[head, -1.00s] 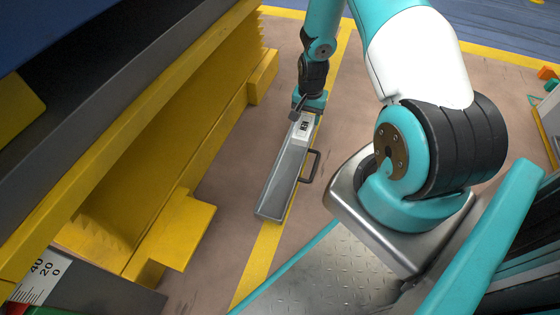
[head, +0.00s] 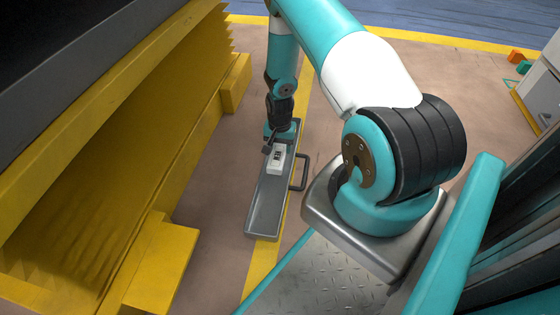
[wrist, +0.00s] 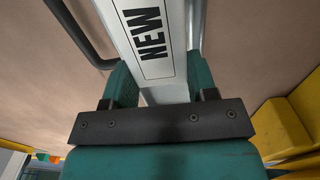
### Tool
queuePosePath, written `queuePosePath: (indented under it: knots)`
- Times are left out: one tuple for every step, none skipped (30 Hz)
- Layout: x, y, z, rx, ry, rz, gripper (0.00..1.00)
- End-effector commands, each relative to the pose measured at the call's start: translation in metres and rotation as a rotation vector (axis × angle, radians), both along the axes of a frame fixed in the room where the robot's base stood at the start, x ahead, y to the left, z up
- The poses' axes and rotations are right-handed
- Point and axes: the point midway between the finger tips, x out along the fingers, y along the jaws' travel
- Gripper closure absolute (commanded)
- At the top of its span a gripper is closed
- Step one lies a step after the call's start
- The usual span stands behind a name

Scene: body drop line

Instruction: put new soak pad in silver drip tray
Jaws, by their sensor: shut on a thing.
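The new soak pad (head: 276,160) is a white block with a dark print. In the wrist view its face reads "NEW" (wrist: 150,38). My gripper (head: 279,144) points down and is shut on the pad, with a teal finger on each side of it in the wrist view (wrist: 161,88). The silver drip tray (head: 264,212) is long and narrow and lies on the floor, with a dark handle (head: 303,172) on its right side. The pad is over the tray's far half, within its outline. I cannot tell whether it touches the tray's bottom. My gripper hides part of the far end.
A yellow stepped structure (head: 120,190) stands left of the tray, with a yellow block (head: 162,265) jutting out near the front. A yellow floor line (head: 262,258) passes under the tray. Brown floor (head: 215,165) is clear between tray and structure. A grey cabinet (head: 540,90) stands far right.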

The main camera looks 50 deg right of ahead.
Motion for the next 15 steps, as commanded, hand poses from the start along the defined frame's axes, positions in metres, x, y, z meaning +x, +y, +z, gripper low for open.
queuePosePath:
  knots:
    - [0.0,0.0,-0.005,0.0,0.0,-0.001,0.74]
    - [0.0,-0.001,-0.006,0.0,0.0,-0.001,0.74]
    - [0.0,-0.001,-0.009,0.0,0.0,-0.002,0.74]
    - [-0.001,-0.001,-0.011,0.0,0.0,-0.002,0.74]
    - [-0.001,-0.001,-0.015,0.0,0.0,-0.002,0.74]
    - [-0.001,-0.001,-0.021,0.0,0.0,-0.002,0.74]
    - [-0.001,-0.001,-0.027,-0.001,-0.001,-0.002,0.74]
    - [-0.001,-0.001,-0.033,-0.001,-0.001,-0.002,0.74]
    - [-0.001,-0.001,-0.04,-0.001,-0.001,-0.002,0.74]
    - [-0.001,-0.001,-0.044,0.0,0.0,-0.002,0.74]
    - [-0.001,-0.001,-0.047,-0.001,-0.001,-0.002,0.74]
    - [0.0,-0.001,-0.049,-0.001,-0.001,-0.002,0.74]
    - [0.0,-0.001,-0.048,-0.001,-0.002,-0.002,0.74]
    - [0.0,-0.001,-0.048,-0.001,-0.002,-0.002,0.74]
    - [0.0,-0.001,-0.046,-0.001,-0.002,-0.002,0.74]
